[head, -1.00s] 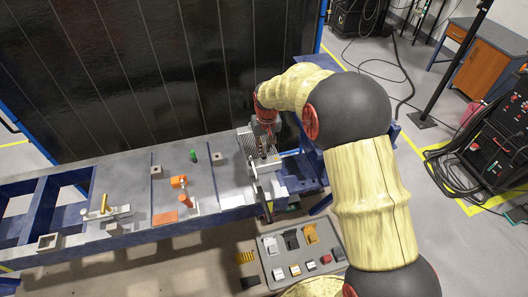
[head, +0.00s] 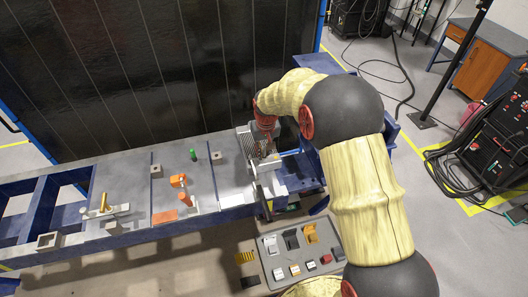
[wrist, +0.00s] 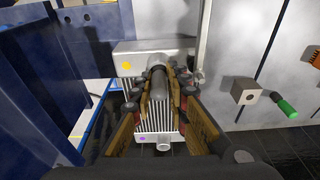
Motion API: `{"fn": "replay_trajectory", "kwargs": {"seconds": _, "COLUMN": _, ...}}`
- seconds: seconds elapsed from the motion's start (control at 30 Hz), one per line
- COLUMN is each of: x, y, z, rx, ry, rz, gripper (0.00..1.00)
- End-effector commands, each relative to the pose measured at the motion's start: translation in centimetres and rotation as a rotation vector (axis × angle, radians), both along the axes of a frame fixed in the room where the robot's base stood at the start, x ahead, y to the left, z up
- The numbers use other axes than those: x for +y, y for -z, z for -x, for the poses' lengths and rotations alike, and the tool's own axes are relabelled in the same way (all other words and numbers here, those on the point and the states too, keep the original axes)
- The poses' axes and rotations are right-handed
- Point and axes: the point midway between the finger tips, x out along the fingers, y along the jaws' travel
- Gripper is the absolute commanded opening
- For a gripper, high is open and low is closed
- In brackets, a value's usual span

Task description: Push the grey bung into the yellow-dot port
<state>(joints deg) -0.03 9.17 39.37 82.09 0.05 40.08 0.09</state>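The metal finned housing (head: 246,142) stands at the right end of the bench in the head view. In the wrist view its pale block (wrist: 180,50) carries a yellow dot (wrist: 126,66), with the round port (wrist: 157,62) to the right of the dot. A dark grey cylinder, the grey bung (wrist: 160,86), lies between the fingers of my gripper (wrist: 158,98). The fingers press on it from both sides. Its far end lines up with the port and meets or overlaps its rim; how deep it sits cannot be told.
A purple dot (wrist: 142,139) and a pale stub (wrist: 165,147) show on the housing's near end. A green cylinder (wrist: 288,106) and a holed block (wrist: 246,93) are to the right. A parts tray (head: 287,281) lies below the bench. Blue framework (wrist: 35,70) is close on the left.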

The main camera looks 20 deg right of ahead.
Motion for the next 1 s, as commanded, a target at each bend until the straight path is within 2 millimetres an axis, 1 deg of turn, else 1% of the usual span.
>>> {"fn": "replay_trajectory", "kwargs": {"seconds": 0.03, "x": 0.0, "y": 1.5, "z": 0.8, "rx": 0.025, "ry": 0.001, "rz": 0.001, "gripper": 0.18}}
{"fn": "replay_trajectory", "kwargs": {"seconds": 0.3, "x": -0.1, "y": 1.7, "z": 1.1, "rx": 0.03, "ry": 0.0, "rz": 0.001, "gripper": 0.33}}
{"fn": "replay_trajectory", "kwargs": {"seconds": 0.83, "x": 0.0, "y": 1.1, "z": 0.9, "rx": 0.025, "ry": 0.0, "rz": 0.001, "gripper": 0.33}}
{"fn": "replay_trajectory", "kwargs": {"seconds": 0.93, "x": 0.0, "y": 0.4, "z": 0.8, "rx": 0.022, "ry": 0.0, "rz": 0.001, "gripper": 0.33}}
{"fn": "replay_trajectory", "kwargs": {"seconds": 1.0, "x": 0.0, "y": -0.6, "z": 0.7, "rx": 0.019, "ry": 0.0, "rz": 0.001, "gripper": 0.33}}
